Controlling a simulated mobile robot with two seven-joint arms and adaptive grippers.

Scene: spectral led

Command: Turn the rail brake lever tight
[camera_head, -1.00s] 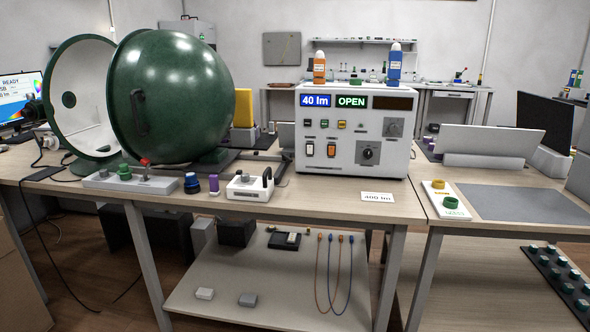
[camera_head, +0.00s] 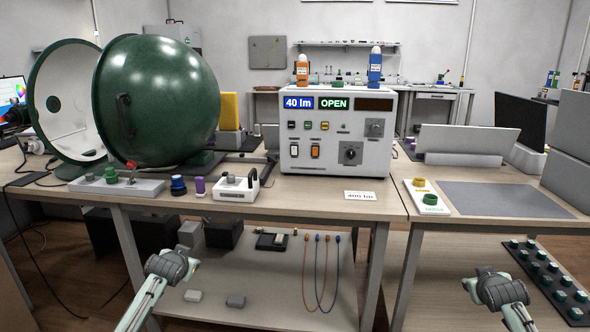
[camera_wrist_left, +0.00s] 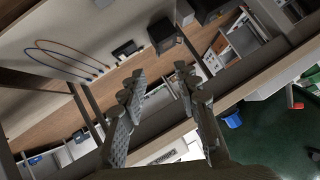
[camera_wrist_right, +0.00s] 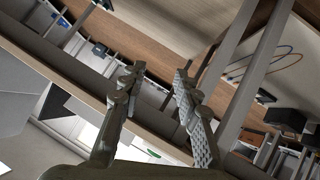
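A small lever with a red knob (camera_head: 131,166) stands on a long grey block in front of the green sphere in the head view. It looks like the rail brake lever, but no label on it is readable. A green knob (camera_head: 111,174) sits left of it on the block. My left gripper (camera_wrist_left: 158,80) is open and empty; its arm is low in front of the table's front edge, below the lever. My right gripper (camera_wrist_right: 158,76) is also open and empty, low at the right, far from the lever. Both grippers are apart from everything.
The green sphere (camera_head: 165,100) stands behind the block, its other half (camera_head: 62,110) swung open at left. A dark blue knob (camera_head: 178,186), purple cylinder (camera_head: 200,185) and white device (camera_head: 236,188) stand to the right. The white instrument (camera_head: 335,140) reads 40 lm and OPEN.

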